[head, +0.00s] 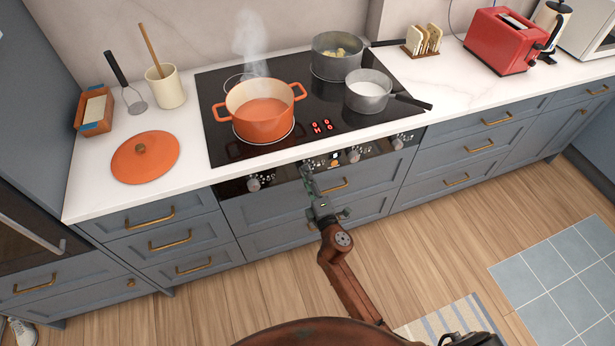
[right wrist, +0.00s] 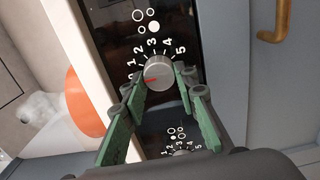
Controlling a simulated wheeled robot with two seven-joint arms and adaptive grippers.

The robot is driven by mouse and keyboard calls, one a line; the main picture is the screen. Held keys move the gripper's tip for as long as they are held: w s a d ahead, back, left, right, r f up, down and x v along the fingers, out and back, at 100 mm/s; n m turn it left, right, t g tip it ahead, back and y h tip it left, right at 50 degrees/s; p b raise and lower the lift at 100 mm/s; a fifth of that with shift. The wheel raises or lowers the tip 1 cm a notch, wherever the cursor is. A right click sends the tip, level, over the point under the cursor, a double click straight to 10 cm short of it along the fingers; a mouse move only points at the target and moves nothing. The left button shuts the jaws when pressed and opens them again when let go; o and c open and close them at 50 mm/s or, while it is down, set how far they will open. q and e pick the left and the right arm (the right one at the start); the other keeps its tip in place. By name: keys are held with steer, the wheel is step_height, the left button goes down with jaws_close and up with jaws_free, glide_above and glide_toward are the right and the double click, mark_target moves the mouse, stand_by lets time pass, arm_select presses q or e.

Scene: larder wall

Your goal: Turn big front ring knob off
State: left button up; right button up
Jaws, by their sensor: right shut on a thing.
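The row of control knobs is on the black panel below the cooktop (head: 285,146). My right gripper (head: 307,172) is at the second knob from the left and covers it in the head view. In the right wrist view the grey knob (right wrist: 159,73) sits between my green fingers, which are shut on it. Its red mark points left, toward the low end of the scale; I cannot tell the exact number. A ring diagram (right wrist: 149,21) beside it has one filled circle. An orange pot (head: 262,114) steams on the front left. My left gripper is not in view.
Other knobs are on the left (head: 254,184) and right (head: 354,156). Two grey pans stand on the cooktop, one at the back (head: 330,66) and one at the right (head: 367,101). An orange lid (head: 145,157) lies on the counter.

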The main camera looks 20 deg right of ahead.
steer(key=o, duration=1.2)
steer(key=shift+c, duration=0.2)
steer(key=s, duration=1.2)
steer(key=shift+d, duration=0.2)
steer(key=shift+f, duration=0.1)
